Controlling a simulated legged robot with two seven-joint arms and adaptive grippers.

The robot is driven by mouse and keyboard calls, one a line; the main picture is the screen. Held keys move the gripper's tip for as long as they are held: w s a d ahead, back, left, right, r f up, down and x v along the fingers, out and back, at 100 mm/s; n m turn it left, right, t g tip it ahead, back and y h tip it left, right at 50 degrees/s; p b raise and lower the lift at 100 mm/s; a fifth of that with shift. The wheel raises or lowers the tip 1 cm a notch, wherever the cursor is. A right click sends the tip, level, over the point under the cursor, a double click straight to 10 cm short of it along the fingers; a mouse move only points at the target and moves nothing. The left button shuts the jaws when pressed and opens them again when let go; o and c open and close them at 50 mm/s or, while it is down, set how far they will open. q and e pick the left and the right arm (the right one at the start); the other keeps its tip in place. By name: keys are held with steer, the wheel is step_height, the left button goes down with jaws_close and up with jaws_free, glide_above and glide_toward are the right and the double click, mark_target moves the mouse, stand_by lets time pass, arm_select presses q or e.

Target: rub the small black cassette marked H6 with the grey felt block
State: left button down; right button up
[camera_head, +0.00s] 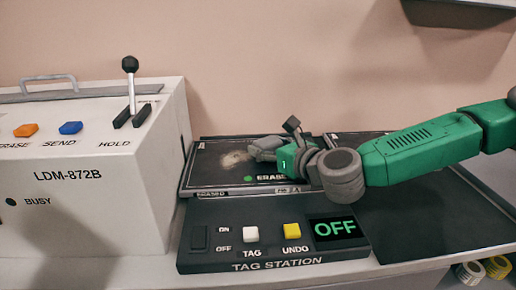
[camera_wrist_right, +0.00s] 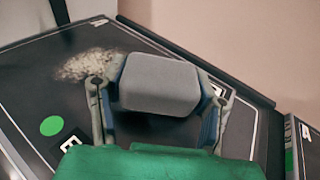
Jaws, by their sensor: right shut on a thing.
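My right gripper (camera_head: 280,152) comes in from the right, low over the black panel marked ERASE (camera_head: 208,180). It is shut on the grey felt block (camera_wrist_right: 160,84), which sits between its two fingers in the wrist view. The block (camera_head: 262,147) is partly hidden by the gripper in the head view. I cannot tell whether it touches the panel. A pale chalky smudge (camera_wrist_right: 92,64) lies on the panel beside the block. I cannot make out a cassette marked H6 in either view. My left gripper is not in view.
The TAG STATION panel (camera_head: 280,261) with a white button, a yellow button and an OFF display is in front. The white LDM-872B machine (camera_head: 80,205) with an upright HOLD lever stands at left. A bare black surface (camera_head: 425,220) lies at right. Rolls (camera_head: 497,267) sit lower right.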

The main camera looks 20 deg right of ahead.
mark_target(240, 159)
steer(key=shift+s+d+f, duration=0.15)
steer(key=shift+d, duration=0.4)
steer(key=shift+w+a+b, duration=0.2)
steer(key=shift+a, duration=0.45)
steer(key=shift+w+a+b, duration=0.15)
steer(key=shift+a+b, duration=0.05)
steer(key=shift+a, duration=0.4)
steer(key=shift+w+a, duration=0.25)
steer(key=shift+a, duration=0.6)
steer(key=shift+w+a+b, duration=0.2)
steer(key=shift+a+b, duration=0.05)
steer(key=shift+a, duration=0.55)
steer(key=shift+w+a+b, duration=0.2)
steer(key=shift+a, duration=0.6)
steer(key=shift+r+p, duration=2.25)
steer(key=shift+r, duration=0.85)
steer(key=shift+w, duration=0.1)
